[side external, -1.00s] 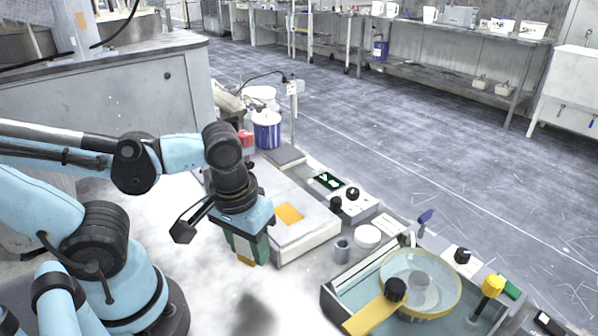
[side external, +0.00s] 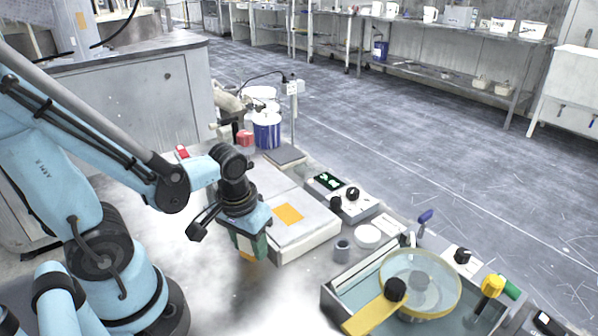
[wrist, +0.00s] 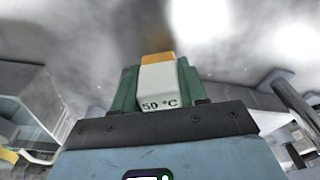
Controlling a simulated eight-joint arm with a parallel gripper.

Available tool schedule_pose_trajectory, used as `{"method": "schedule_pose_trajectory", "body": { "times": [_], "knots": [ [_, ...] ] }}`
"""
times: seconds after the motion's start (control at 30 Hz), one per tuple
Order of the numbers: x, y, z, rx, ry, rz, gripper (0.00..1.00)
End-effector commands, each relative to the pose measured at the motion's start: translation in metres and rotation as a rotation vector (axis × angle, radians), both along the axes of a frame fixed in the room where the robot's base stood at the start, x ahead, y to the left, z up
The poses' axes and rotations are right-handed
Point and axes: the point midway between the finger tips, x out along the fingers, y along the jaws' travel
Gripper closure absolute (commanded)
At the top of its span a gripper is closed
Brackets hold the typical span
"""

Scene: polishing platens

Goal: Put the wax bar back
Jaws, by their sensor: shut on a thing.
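The wax bar (wrist: 158,85) is orange at its far end, with a pale label reading "50 °C" facing the wrist camera. My gripper (side external: 249,246) is shut on it, and the green fingers stand on both sides of the bar in the wrist view. In the side view only a small orange and pale part of the bar shows below the fingers. The gripper points down in front of a low white box (side external: 309,239) with an orange square (side external: 288,214) on its top. I cannot tell the bar's height above the pale bench.
A grey cup (side external: 342,250) and a white round dish (side external: 367,236) stand right of the box. A basin holds a round yellow-rimmed platen (side external: 439,262) with a yellow arm. A control box (side external: 352,203) and blue-white cans (side external: 267,134) stand behind. The bench front is clear.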

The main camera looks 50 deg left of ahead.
Motion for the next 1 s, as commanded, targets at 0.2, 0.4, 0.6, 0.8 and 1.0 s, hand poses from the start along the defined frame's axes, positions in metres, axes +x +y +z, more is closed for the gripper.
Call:
{"method": "schedule_pose_trajectory", "body": {
  "times": [0.2,0.4,0.6,0.8,1.0],
  "knots": [
    [0.001,0.0,-0.014,0.0,0.0,0.0,1.0],
    [0.0,0.0,-0.017,0.0,0.0,0.0,1.0],
    [0.0,0.0,-0.017,0.0,0.0,0.0,1.0],
    [0.0,0.0,-0.02,0.0,0.0,0.001,0.47],
    [0.0,0.0,-0.02,0.0,0.0,0.001,0.47]
  ]
}}
